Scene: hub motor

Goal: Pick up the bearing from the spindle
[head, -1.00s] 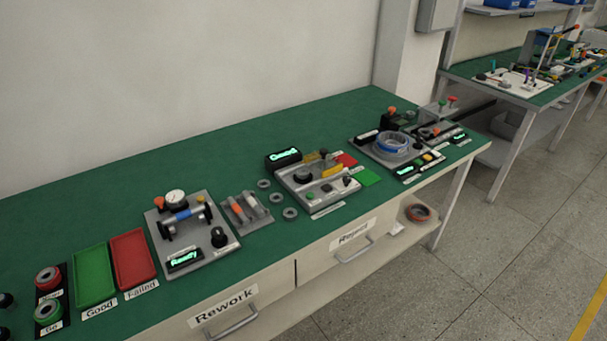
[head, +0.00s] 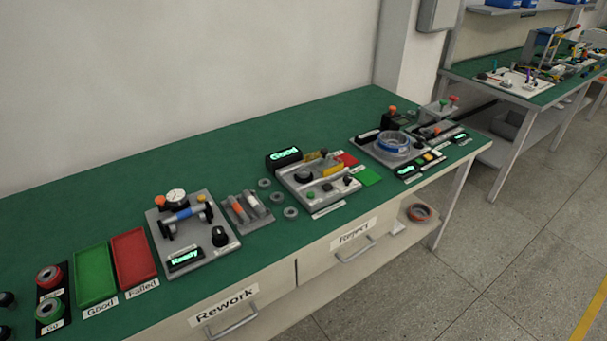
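A grey test station (head: 328,197) stands on the green bench in the middle of the head view, with a lit display (head: 284,154) reading "Good". A dark round part (head: 303,175) sits on its plate; it may be the spindle with a bearing on it, but it is too small to tell. Loose grey rings that look like bearings lie on the bench left of this station: a back one (head: 264,183), a middle one (head: 276,198) and a front one (head: 290,212). Neither of my grippers is in view.
Left of the rings are a small rack (head: 248,209), a gauge station (head: 208,262) reading "Ready", a red tray (head: 134,259) and a green tray (head: 95,275). A blue-ringed station (head: 393,143) stands to the right. The bench's back strip (head: 200,155) is clear.

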